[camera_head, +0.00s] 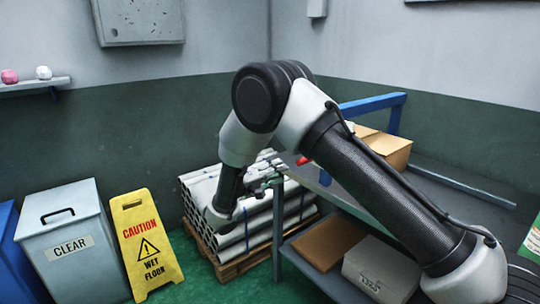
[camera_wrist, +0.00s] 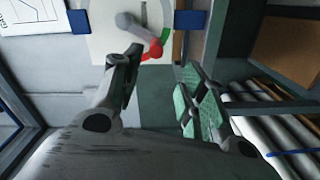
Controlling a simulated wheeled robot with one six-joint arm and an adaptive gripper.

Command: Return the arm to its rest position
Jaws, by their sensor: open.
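My arm reaches up from the lower right in the head view, bends at a high elbow and hangs down at the middle. My gripper (camera_head: 276,183) is at the end of it, partly hidden, beside the shelf frame and in front of the stacked pipes. In the wrist view my gripper (camera_wrist: 162,85) is open, with its two fingers apart and nothing between them. Beyond the fingers is a white dial plate (camera_wrist: 103,38) with a grey lever (camera_wrist: 135,27) that has a red end. The fingers appear apart from the lever.
A metal bench (camera_head: 430,167) with blue rails holds a cardboard box (camera_head: 392,150); more boxes (camera_head: 380,270) sit on its lower shelf. Pale pipes (camera_head: 258,232) lie on a pallet. A yellow wet floor sign (camera_head: 146,245) and a grey CLEAR bin (camera_head: 85,262) stand left.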

